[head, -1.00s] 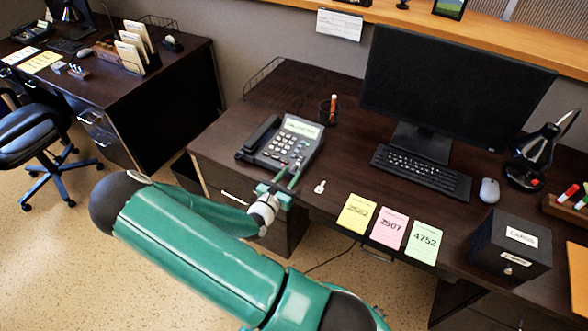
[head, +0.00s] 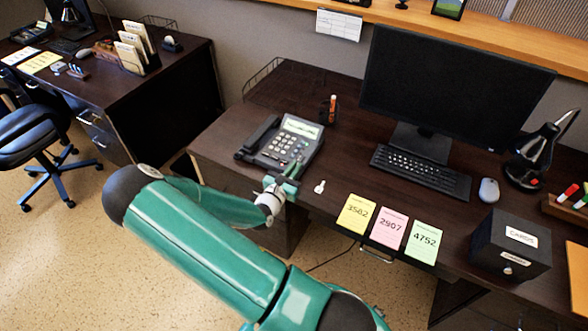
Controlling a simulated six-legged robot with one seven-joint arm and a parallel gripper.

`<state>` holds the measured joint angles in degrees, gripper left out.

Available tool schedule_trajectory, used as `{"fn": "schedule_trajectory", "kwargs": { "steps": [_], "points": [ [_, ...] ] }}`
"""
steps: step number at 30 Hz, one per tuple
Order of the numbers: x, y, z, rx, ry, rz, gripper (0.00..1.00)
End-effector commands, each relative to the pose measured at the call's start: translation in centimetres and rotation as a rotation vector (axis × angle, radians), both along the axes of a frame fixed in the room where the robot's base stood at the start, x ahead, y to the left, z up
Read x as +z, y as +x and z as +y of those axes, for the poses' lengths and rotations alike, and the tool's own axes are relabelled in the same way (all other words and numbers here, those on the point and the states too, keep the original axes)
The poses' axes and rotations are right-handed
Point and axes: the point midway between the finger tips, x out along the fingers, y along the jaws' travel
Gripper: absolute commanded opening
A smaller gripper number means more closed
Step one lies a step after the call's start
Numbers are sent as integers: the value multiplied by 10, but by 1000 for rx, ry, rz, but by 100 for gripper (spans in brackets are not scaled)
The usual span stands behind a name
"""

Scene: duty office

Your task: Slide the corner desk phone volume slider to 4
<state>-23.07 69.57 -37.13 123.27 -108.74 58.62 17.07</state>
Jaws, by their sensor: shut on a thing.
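The desk phone (head: 281,142) is dark grey with a lit display, and sits near the front left part of the nearer desk. Its handset lies on its left side. My gripper (head: 291,171) is at the phone's front right edge, with its green fingers close together and reaching onto that edge. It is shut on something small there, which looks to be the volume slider. The slider and its scale are hidden by the fingers and too small to read.
A small key-like item (head: 320,187) lies right of my gripper. Yellow (head: 356,213), pink (head: 389,228) and green (head: 425,242) notes line the front edge. The desk right of the phone is mostly clear.

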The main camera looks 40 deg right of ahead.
Motion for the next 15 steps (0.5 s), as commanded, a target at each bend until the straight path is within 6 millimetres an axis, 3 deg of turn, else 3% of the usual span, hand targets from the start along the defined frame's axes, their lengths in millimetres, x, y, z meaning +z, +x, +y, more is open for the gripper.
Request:
{"fn": "schedule_trajectory", "kwargs": {
  "steps": [7, 14, 15],
  "points": [
    [0, 10, -27, 0, 0, 0, 0],
    [0, 10, -28, 1, 1, 0, 0],
    [0, 10, -28, 1, 1, 0, 10]
  ]
}}
